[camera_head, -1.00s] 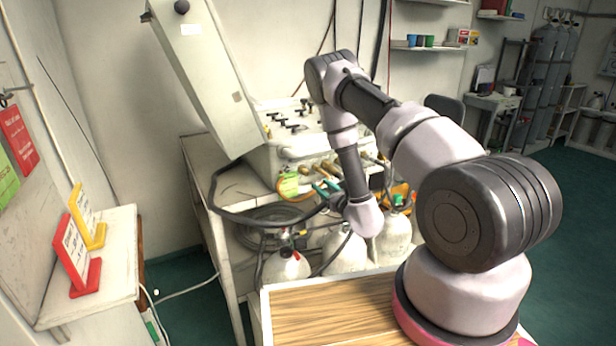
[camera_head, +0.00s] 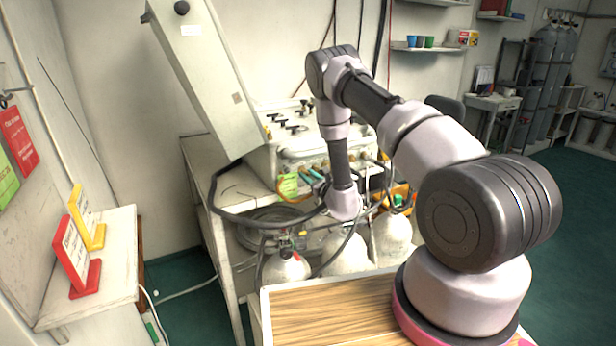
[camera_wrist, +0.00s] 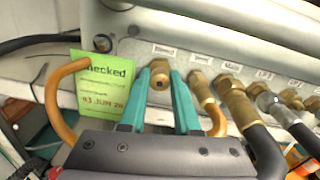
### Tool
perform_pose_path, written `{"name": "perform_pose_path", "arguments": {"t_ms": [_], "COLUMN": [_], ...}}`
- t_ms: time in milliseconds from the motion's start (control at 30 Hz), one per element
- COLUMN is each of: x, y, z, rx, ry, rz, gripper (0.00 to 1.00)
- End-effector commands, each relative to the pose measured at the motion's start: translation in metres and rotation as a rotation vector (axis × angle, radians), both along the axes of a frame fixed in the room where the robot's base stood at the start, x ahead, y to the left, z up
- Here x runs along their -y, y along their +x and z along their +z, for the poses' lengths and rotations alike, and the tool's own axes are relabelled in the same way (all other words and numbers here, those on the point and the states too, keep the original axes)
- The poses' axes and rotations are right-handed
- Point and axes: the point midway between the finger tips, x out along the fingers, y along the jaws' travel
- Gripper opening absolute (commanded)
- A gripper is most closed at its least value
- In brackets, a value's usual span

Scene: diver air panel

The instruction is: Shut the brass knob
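A small brass fitting (camera_wrist: 159,80), which looks like the brass knob, sits on the pale panel front under a small label in the wrist view. My gripper (camera_wrist: 161,76) has two teal fingers, one on each side of this fitting. The fingers are apart and their tips are close to its sides; I cannot tell if they touch it. In the head view my gripper (camera_head: 309,173) is at the lower front edge of the air panel (camera_head: 303,148). The knob cannot be made out there.
Brass hose fittings (camera_wrist: 232,98) with dark hoses line the panel to the right. A green tag (camera_wrist: 104,85) hangs just left of the fingers, by an orange curved tube (camera_wrist: 52,100). Gas cylinders (camera_head: 286,268) stand below. A slanted pale box (camera_head: 205,85) rises at left.

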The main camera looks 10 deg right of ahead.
Motion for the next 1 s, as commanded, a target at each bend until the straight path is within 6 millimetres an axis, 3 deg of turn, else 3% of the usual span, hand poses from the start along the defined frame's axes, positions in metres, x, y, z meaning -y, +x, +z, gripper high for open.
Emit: {"name": "perform_pose_path", "arguments": {"t_ms": [67, 467, 1000], "x": [0.0000, 0.0006, 0.0023], "y": [-0.0001, -0.0001, 0.0002], "z": [0.0000, 0.0002, -0.0001], "rx": [0.000, -0.017, -0.151], "ry": [0.000, 0.052, 0.467], "rz": [0.000, -0.001, -0.003], "gripper": [0.00, 0.00, 0.00]}}
